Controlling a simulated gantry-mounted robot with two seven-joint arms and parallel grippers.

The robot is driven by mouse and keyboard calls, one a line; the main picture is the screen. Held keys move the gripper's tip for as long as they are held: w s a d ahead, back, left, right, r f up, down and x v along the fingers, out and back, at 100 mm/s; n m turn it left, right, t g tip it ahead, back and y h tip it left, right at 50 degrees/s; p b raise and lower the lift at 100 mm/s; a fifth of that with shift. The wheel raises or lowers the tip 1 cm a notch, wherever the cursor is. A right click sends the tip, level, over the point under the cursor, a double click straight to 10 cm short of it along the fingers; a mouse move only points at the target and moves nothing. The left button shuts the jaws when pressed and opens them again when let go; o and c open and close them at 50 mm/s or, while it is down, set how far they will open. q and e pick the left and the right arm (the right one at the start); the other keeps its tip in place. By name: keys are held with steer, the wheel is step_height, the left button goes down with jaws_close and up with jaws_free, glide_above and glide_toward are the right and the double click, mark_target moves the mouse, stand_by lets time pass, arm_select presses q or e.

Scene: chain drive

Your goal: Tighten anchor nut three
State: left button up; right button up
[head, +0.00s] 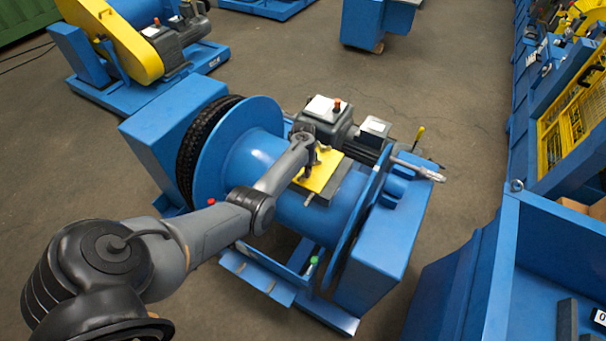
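A blue drum machine (262,165) stands on the floor in the middle of the head view, with a motor (335,122) behind it. My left arm reaches over the drum from the left. My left gripper (310,173) points down at a yellow plate (320,172) on top of the drum. Its fingers are small and dark here, so I cannot tell whether they are open or shut, or whether they touch the plate. A silver, wrench-like tool (415,170) lies at the drum's right end. I cannot make out anchor nut three. My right gripper is out of view.
Another blue machine with a yellow guard (118,38) is at the upper left. A blue bench (540,215) and a yellow rack (575,125) line the right. Open floor (465,95) lies behind the drum.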

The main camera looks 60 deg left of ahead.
arm_select(q)
steer(key=shift+f, duration=0.7)
jaws_close()
steer(key=shift+m, duration=0.3)
